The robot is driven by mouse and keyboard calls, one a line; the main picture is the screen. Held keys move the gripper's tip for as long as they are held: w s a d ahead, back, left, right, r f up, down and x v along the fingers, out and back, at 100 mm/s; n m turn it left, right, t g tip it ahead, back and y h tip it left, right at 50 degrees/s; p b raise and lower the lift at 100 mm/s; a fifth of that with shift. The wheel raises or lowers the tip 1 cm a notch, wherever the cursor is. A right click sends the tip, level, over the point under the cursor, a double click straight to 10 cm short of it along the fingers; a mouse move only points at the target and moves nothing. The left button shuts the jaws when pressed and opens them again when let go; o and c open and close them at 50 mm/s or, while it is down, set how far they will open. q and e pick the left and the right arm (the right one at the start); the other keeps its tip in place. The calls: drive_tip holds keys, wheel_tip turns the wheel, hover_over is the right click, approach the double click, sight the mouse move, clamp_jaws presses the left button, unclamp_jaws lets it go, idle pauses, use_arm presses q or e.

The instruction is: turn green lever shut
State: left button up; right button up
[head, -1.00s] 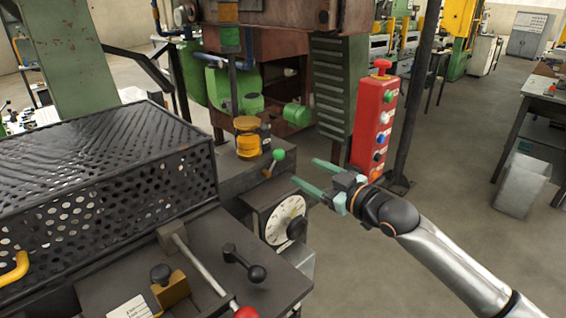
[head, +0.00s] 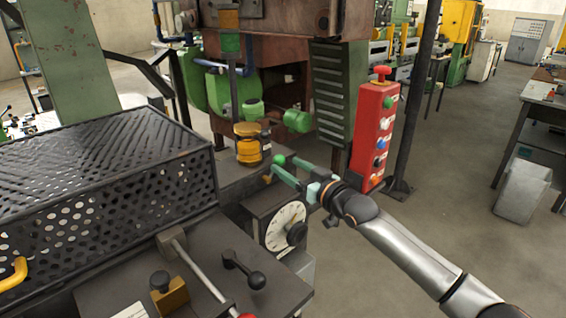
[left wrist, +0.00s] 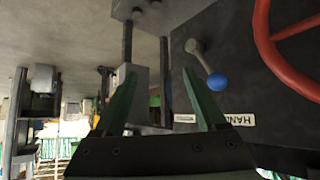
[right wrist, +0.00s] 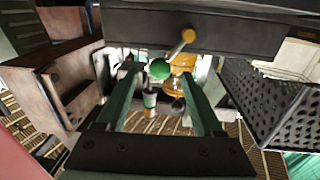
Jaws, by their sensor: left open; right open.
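The green lever has a green ball knob (head: 280,159) on a short brass-coloured arm, on top of the dark machine block beside the dial. My right gripper (head: 284,169) is open at the lever. In the right wrist view its two green fingers (right wrist: 160,80) stand on either side of the knob, which appears near the fingertips; contact cannot be told. My left gripper (left wrist: 166,75) is open and empty, seen only in the left wrist view.
A white dial (head: 284,226) is below the lever. An amber cup (head: 248,143) stands left of it. A red button box (head: 374,130) is close behind my right arm. A perforated guard (head: 110,185) fills the left. The left wrist view shows a blue-knobbed lever (left wrist: 217,81) and red wheel (left wrist: 285,45).

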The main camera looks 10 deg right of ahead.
sight(283, 163)
drive_tip(key=shift+x, duration=1.55)
clamp_jaws()
idle(0.4)
